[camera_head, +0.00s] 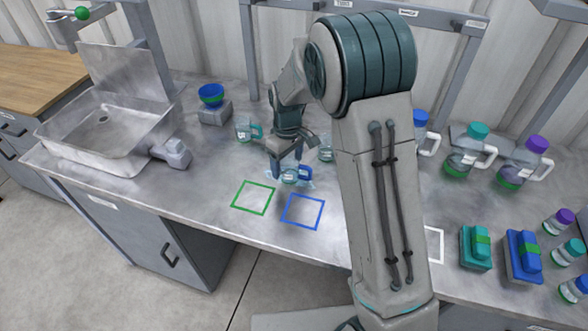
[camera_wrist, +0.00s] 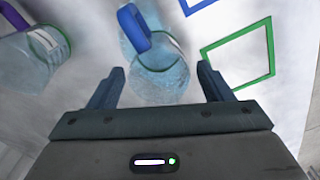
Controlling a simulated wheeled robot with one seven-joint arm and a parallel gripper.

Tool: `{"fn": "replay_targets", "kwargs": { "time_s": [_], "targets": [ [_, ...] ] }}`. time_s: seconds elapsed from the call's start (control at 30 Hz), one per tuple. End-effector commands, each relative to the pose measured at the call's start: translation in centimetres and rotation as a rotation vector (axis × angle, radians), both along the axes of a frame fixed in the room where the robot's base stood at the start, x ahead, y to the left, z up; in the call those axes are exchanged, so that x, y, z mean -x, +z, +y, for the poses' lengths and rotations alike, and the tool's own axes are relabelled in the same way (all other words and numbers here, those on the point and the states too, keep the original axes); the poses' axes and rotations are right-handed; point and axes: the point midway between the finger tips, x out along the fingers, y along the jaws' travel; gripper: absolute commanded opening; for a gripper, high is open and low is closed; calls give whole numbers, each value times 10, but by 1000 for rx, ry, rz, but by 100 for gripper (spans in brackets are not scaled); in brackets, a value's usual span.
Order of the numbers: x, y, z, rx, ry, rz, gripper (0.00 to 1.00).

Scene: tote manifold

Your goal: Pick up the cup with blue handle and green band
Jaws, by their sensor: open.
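A clear cup with a blue handle (camera_wrist: 133,28) stands on the metal bench; in the head view this cup (camera_head: 289,177) is just below my gripper, near the blue square. My gripper (camera_head: 288,160) is open and empty. In the wrist view, the cup's round body lies ahead of and between the spread fingers (camera_wrist: 160,72), with its handle pointing away. I cannot tell whether the fingers touch it. A second clear cup (camera_wrist: 25,58) with a purple handle and a green band lies to the left in the wrist view.
A cup with a teal handle (camera_head: 244,128) and a grey block with a blue bowl (camera_head: 211,95) stand to the left. Green (camera_head: 253,197) and blue (camera_head: 303,211) outlined squares are empty. A sink (camera_head: 108,130) is far left; jugs (camera_head: 466,160) stand right.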

Motion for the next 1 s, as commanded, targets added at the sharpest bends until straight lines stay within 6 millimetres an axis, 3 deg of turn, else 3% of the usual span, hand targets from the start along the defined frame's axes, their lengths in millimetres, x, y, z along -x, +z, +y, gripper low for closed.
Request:
{"fn": "replay_targets", "kwargs": {
  "time_s": [0.13, 0.4, 0.43, 0.6, 1.0],
  "targets": [
    [1, -17, 0, 1, -2, 2, 73],
    [0, -21, 0, -1, -1, -1, 73],
    [0, -21, 0, -1, -1, -1, 70],
    [0, -21, 0, -1, -1, -1, 25],
    [0, -17, 0, -1, -1, -2, 25]
  ]
}}
